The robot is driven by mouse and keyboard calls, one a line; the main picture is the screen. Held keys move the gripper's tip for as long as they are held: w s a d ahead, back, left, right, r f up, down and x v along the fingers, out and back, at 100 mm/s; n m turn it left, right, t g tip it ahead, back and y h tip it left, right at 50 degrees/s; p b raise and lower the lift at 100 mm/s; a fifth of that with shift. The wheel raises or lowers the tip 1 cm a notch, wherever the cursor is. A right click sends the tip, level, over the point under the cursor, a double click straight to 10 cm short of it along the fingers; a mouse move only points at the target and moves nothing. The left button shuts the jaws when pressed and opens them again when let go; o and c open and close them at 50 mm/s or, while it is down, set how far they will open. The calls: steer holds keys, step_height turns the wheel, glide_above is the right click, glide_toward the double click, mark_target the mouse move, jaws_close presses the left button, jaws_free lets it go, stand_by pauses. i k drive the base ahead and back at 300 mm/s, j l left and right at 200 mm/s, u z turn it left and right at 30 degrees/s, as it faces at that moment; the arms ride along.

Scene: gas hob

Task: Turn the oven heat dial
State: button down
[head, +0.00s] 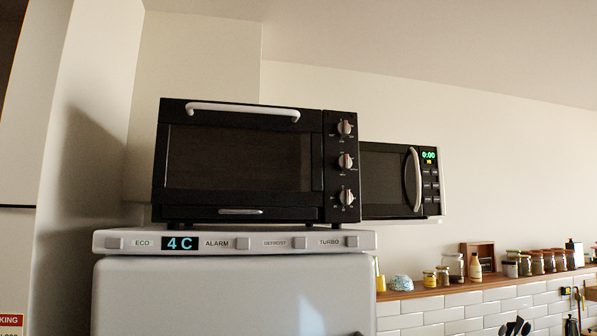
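A black toaster oven (240,158) stands on top of a white fridge. Its door is closed, with a white bar handle (243,111) along the top edge. A column of three round dials runs down the right side of its front: a top dial (344,127), a middle dial (345,161) and a bottom dial (347,196). The markings beside them are too small to read, so I cannot tell which is the heat dial. My gripper does not show in the head view.
The fridge (240,295) has a front panel with a "4C" display and several buttons. A black microwave (392,180) with a green clock sits behind the oven at right. A wooden shelf (480,286) with several jars runs along the tiled wall.

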mark_target(342, 129)
steer(key=i+j+z, duration=0.1)
steer(key=j, duration=0.2)
steer(key=i+j+z, duration=0.1)
steer(key=j, duration=0.15)
steer(key=i+j+z, duration=0.15)
steer(key=j, duration=0.15)
steer(key=k+j, duration=0.15)
steer(key=j, duration=0.2)
steer(key=i+l, duration=0.1)
steer(key=i+z, duration=0.05)
